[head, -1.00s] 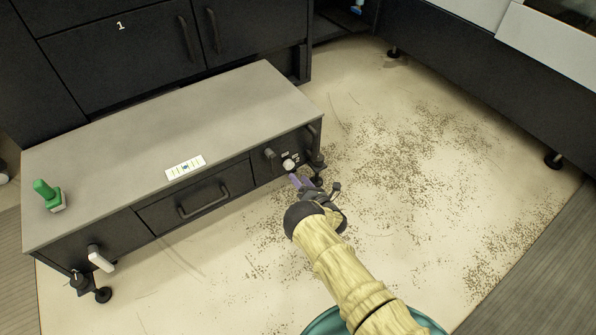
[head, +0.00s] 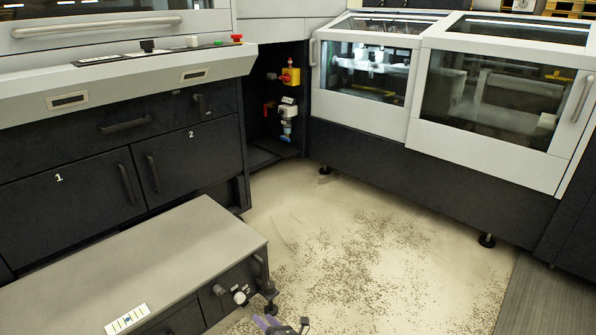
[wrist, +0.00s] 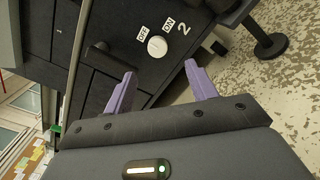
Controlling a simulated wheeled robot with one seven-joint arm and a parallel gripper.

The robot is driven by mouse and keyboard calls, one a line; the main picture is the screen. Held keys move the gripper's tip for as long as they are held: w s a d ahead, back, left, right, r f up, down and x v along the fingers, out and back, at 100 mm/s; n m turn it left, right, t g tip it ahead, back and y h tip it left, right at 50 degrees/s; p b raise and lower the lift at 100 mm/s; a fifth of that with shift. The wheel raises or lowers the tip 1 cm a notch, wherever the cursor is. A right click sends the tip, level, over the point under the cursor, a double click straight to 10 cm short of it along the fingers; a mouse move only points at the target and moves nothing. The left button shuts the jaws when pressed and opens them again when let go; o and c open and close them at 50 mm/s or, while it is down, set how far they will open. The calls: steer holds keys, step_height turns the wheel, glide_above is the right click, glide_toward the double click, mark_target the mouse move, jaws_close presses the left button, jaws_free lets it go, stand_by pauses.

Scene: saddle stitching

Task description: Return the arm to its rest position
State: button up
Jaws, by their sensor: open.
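My gripper (head: 274,324) is at the bottom edge of the head view, beside the right end of the low grey-topped cabinet (head: 160,258); most of my arm is out of that view. In the wrist view, its two purple fingers (wrist: 160,88) are spread apart with nothing between them. Beyond the fingers is the dark panel with a round white knob (wrist: 157,46) between OFF and ON labels, and a number 2. The knob also shows in the head view (head: 240,297). The fingers appear apart from the knob.
A black levelling foot (wrist: 270,45) stands near the gripper on the speckled floor (head: 340,250). Larger cabinets (head: 90,190) stand behind on the left. A glazed machine (head: 450,110) stands at the back right. The floor between is open.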

steer(key=w+d+r+m+t+h+p, duration=0.3)
steer(key=w+d+r+m+h, duration=0.65)
steer(key=r, duration=0.45)
steer(key=s+d+r+m+g+h+p, duration=0.2)
steer(key=d+r+m+g+h+p, duration=0.15)
steer(key=d+r+m, duration=0.9)
steer(key=s+d+r+m+g+p, duration=0.25)
steer(key=s+r+m, duration=0.35)
steer(key=s, duration=0.6)
steer(key=s+d+r+m+g+p, duration=0.1)
steer(key=s+d+r+m+g, duration=0.25)
steer(key=s+r, duration=0.65)
steer(key=s+d+r+m+g+p, duration=0.25)
steer(key=s+r+m, duration=0.3)
steer(key=s, duration=0.75)
step_height(320, 180, up, 38)
steer(key=a+p, duration=0.1)
steer(key=p, duration=3.6)
steer(key=shift+w, duration=0.3)
